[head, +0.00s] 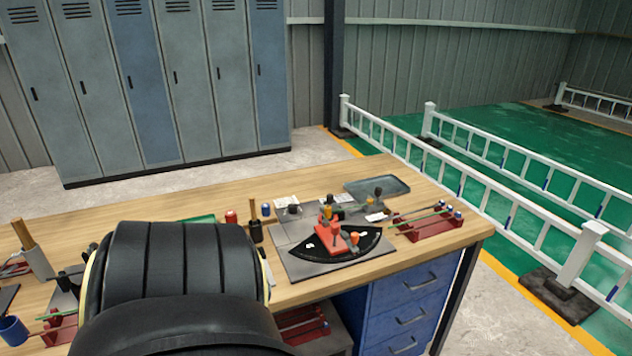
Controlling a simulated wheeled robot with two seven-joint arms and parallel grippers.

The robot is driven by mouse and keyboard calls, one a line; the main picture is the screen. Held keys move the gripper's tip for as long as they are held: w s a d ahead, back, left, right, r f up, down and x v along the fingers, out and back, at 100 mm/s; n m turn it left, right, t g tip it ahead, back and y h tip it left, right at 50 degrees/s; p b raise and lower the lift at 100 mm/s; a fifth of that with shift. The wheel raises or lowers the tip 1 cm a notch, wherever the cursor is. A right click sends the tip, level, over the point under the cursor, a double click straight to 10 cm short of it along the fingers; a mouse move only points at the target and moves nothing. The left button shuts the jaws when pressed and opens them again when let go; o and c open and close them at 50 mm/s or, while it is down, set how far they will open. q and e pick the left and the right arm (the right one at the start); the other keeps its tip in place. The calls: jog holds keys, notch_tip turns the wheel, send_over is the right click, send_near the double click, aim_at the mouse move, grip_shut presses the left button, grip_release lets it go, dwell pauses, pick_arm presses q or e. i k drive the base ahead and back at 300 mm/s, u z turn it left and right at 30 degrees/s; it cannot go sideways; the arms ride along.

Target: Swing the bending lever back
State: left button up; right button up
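The bending device sits on a grey plate (292,268) on the right part of the workbench. It has a black fan-shaped scale (312,248) with white marks. A red lever (328,238) lies over the scale, with orange-topped upright pieces on and beside it. Which way the lever is set against the marks is too small to read. Neither of my grippers can be made out. A large black rounded part, likely my own arm, fills the lower left foreground and hides part of the bench. Nothing of mine is seen touching the lever.
The wooden workbench (150,212) carries a grey tray (377,187), a red rack with green rods (428,228), and a blue cup (12,331). Blue drawers (408,298) are below. Lockers (145,85) stand behind; white railings (480,190) run at the right.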

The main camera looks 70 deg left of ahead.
aim_at(329, 235)
jog(key=k, duration=0.3)
jog(key=u, duration=1.35)
jog(key=i, duration=0.25)
jog(key=u, duration=0.65)
